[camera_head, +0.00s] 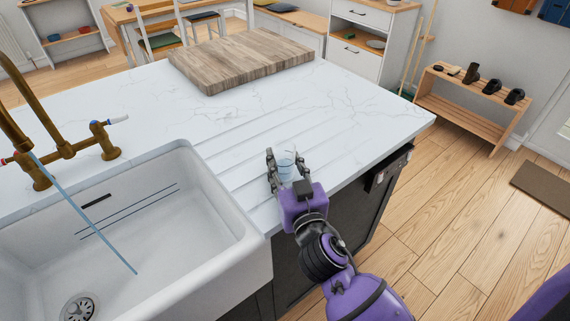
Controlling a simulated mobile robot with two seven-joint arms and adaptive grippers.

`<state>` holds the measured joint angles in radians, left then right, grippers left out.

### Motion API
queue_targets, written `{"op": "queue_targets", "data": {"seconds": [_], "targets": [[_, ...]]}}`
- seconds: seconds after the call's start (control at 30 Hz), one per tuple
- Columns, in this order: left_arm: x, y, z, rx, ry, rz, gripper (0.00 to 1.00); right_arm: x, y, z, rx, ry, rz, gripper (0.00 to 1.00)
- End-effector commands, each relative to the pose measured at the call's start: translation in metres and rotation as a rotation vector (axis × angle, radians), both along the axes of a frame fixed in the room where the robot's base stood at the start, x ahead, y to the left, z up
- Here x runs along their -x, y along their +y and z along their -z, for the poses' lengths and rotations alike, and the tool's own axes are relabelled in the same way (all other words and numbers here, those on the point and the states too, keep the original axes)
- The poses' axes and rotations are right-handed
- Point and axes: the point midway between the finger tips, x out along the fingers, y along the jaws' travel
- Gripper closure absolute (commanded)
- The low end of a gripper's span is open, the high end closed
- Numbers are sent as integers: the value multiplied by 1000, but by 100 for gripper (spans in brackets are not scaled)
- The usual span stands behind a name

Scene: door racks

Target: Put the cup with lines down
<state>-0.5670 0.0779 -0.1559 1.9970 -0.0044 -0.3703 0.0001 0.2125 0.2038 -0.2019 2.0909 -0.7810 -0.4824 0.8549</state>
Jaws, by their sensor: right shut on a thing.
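The cup (286,165) is small, clear and bluish. It is at the right front part of the white counter (335,105), between the fingers of my right gripper (286,167). My right gripper is shut on the cup. The fingers partly hide the cup, and lines on it are too small to make out. Whether its base touches the counter I cannot tell. My left gripper is not in view.
A white sink (215,210) with a brass tap (62,147) is at the left. A wooden board (240,58) lies at the back of the counter. Grooves run across the counter beside the sink. The counter right of the cup is clear.

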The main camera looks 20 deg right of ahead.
Motion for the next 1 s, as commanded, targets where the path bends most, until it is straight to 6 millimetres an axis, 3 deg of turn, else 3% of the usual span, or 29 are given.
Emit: {"op": "queue_targets", "data": {"seconds": [0.2,0.23,0.37,0.73,1.0], "targets": [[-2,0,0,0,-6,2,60,0,0,4,0,1,0,92],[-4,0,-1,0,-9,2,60,0,0,3,1,1,0,58],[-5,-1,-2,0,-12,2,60,0,0,3,1,0,0,43],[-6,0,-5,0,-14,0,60,1,0,-3,1,-2,-1,43],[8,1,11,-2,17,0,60,51,2,4,-3,6,0,43]]}}
